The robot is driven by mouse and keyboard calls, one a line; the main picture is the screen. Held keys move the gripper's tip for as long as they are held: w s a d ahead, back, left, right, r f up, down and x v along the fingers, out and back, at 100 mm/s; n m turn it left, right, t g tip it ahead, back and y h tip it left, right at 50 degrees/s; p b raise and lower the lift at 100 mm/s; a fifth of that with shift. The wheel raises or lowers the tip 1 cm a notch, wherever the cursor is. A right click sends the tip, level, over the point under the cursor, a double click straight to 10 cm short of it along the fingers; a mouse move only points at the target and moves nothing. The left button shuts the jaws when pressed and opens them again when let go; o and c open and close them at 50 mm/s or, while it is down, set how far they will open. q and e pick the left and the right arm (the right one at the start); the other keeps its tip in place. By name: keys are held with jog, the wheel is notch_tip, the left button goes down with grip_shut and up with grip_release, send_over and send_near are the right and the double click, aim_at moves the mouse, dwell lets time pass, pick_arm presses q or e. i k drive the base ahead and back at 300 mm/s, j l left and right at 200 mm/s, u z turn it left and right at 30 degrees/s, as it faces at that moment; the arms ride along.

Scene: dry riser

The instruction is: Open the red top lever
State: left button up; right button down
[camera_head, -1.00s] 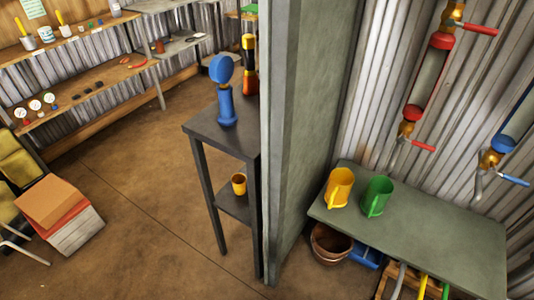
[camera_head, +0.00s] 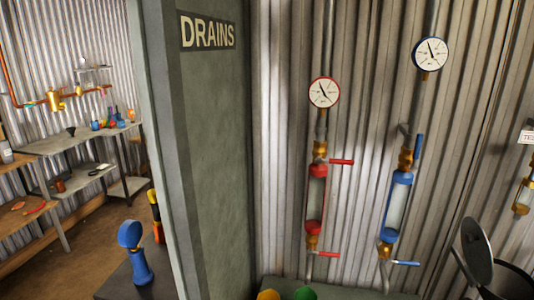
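The red top lever (camera_head: 342,162) sticks out to the right from a brass valve (camera_head: 320,150) at the top of the red-capped sight tube (camera_head: 316,200) on the corrugated wall. It lies about level, across the upright pipe. A second red lever (camera_head: 328,254) sticks out to the right at the tube's lower valve. A red-rimmed gauge (camera_head: 324,92) is above. Neither of my grippers shows in the head view, so their state and place are hidden.
A blue-capped tube (camera_head: 398,205) with an upright blue top lever (camera_head: 418,149) and level blue bottom lever (camera_head: 405,263) is to the right. A green partition (camera_head: 210,150) marked DRAINS stands left. Yellow (camera_head: 268,294) and green (camera_head: 305,293) mugs show at the bottom edge.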

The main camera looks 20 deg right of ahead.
aim_at(341, 162)
jog(key=z, duration=1.15)
